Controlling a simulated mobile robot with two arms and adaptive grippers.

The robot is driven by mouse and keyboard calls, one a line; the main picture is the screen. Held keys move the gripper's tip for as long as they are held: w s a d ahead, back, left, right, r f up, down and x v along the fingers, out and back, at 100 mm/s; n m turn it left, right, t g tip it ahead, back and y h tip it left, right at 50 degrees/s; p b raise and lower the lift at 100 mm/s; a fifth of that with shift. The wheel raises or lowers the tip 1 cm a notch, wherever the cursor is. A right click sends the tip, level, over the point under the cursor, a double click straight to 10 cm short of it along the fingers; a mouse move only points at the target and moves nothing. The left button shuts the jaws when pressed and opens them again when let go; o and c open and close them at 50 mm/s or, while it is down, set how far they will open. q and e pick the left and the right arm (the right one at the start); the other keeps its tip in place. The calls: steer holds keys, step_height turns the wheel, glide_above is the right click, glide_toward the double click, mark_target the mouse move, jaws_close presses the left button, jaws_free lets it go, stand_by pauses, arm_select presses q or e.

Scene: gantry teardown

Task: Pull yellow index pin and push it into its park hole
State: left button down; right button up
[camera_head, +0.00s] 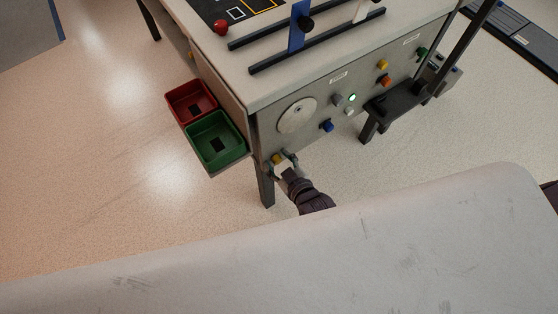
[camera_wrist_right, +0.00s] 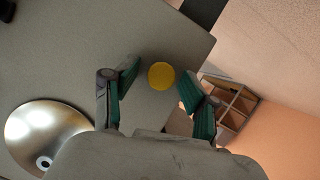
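A yellow round knob (camera_head: 277,159), which looks like the index pin, sits low at the left end of the bench's front panel. In the right wrist view the yellow knob (camera_wrist_right: 161,76) shows face-on between the fingertips. My right gripper (camera_head: 283,164) is at this knob, its green-padded fingers (camera_wrist_right: 156,88) apart, one on each side. I see a gap between the knob and the left finger; the right finger is close to it, and contact is unclear. I cannot make out a park hole. My left gripper is not in view.
A silver disc (camera_head: 297,116) is on the panel above the knob. Blue (camera_head: 327,126), orange and another yellow knob (camera_head: 383,64) are further right. Red (camera_head: 190,101) and green bins (camera_head: 216,139) hang at the bench's left side. A large pale surface fills the front.

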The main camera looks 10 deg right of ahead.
steer(key=shift+r, duration=0.1)
steer(key=shift+s, duration=0.1)
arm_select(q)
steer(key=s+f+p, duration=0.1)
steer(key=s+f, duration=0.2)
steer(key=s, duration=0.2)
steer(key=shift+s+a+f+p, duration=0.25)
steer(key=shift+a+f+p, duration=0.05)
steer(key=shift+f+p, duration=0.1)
arm_select(e)
steer(key=f+v, duration=0.1)
steer(key=v, duration=1.4)
steer(key=shift+s+d+f, duration=0.15)
steer(key=shift+s+d, duration=0.25)
steer(key=shift+s, duration=0.05)
